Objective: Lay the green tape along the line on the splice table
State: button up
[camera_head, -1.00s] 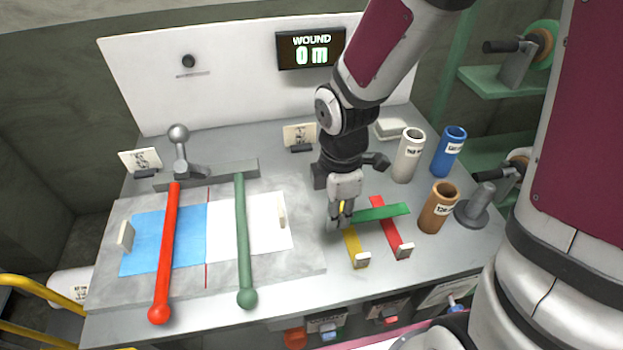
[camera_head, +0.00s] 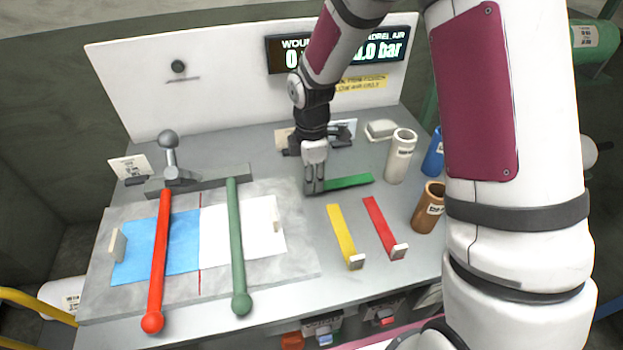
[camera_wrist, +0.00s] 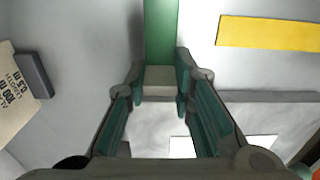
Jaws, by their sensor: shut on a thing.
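My gripper (camera_head: 315,190) is shut on the pale end tab (camera_wrist: 160,78) of the green tape. The green tape (camera_head: 350,181) extends right from my fingers in the head view, and runs away up the wrist view (camera_wrist: 160,30). I cannot tell its exact height above the table. The splice table (camera_head: 305,267) is the grey slab left of my gripper. A blue sheet (camera_head: 136,262) and a white sheet (camera_head: 262,240) lie on it. The thin red line (camera_head: 200,285) runs between them, partly visible. My gripper is near the slab's back right corner.
A red bar (camera_head: 160,260) and a green bar (camera_head: 236,250) with ball ends lie across the sheets. Yellow tape (camera_head: 341,232) and red tape (camera_head: 380,224) lie to the right. White (camera_head: 399,160) and brown (camera_head: 428,205) tubes stand farther right. Small cards stand behind my gripper.

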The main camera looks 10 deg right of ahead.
jog(key=shift+f, duration=0.3)
jog(key=shift+f, duration=0.2)
jog(key=o, duration=0.9)
jog(key=shift+r, duration=0.15)
notch_tip(320, 180, up, 12)
jog(key=shift+r, duration=0.2)
